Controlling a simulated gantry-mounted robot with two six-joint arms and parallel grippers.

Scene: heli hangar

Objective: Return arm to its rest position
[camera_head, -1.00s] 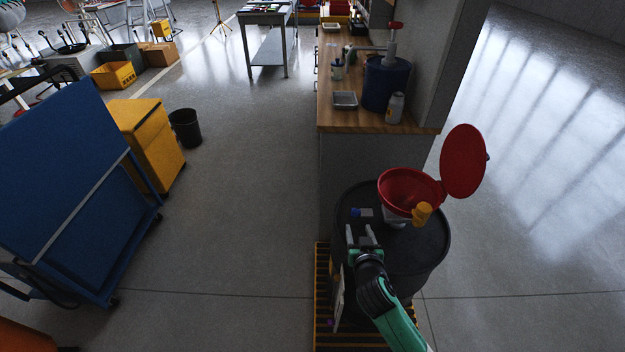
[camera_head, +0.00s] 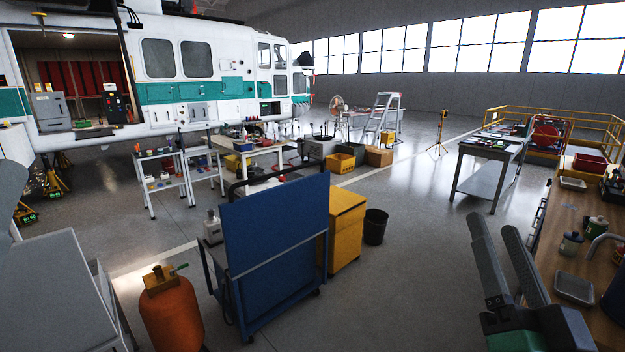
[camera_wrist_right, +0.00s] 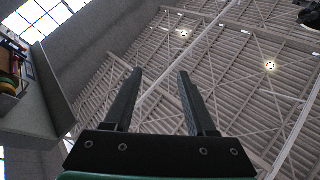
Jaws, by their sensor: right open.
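My right gripper (camera_head: 510,262) is raised at the lower right of the head view, with its two grey fingers pointing up. It is open and empty. In the right wrist view its two dark fingers (camera_wrist_right: 158,98) stand apart with nothing between them. The rest of my right arm is mostly out of the picture. My left gripper does not show in either view.
A wooden workbench (camera_head: 565,245) with a metal tray (camera_head: 574,288) lies close to the right gripper. A blue panel cart (camera_head: 275,250), yellow cabinet (camera_head: 345,230) and black bin (camera_head: 375,227) stand at the middle. An orange cylinder (camera_head: 172,310) is at lower left. Open floor lies between.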

